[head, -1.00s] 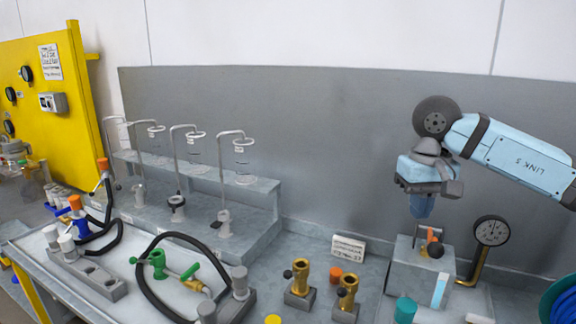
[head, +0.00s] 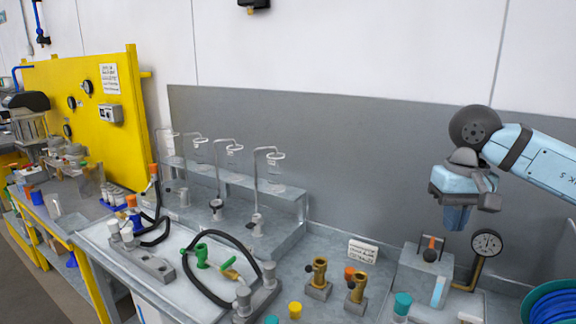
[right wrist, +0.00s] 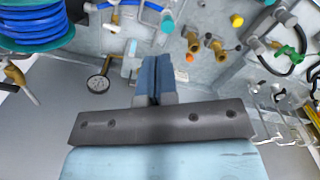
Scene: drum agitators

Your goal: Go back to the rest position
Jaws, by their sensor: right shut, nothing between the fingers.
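My right gripper (head: 457,218) hangs from the light blue arm at the right of the head view, fingers pointing down, above the bench. Its blue fingers are closed together with nothing between them. The right wrist view also shows the closed fingers (right wrist: 153,80) in the middle. Below it in the head view is a grey block with an orange and black lever (head: 431,249); the gripper is apart from it. My left gripper is not in view.
A pressure gauge (head: 487,243) stands close to the right gripper. Brass fittings (head: 319,272), a black hose (head: 203,288) and glassware stands (head: 257,190) occupy the bench. A blue coil (head: 552,307) lies at the right edge.

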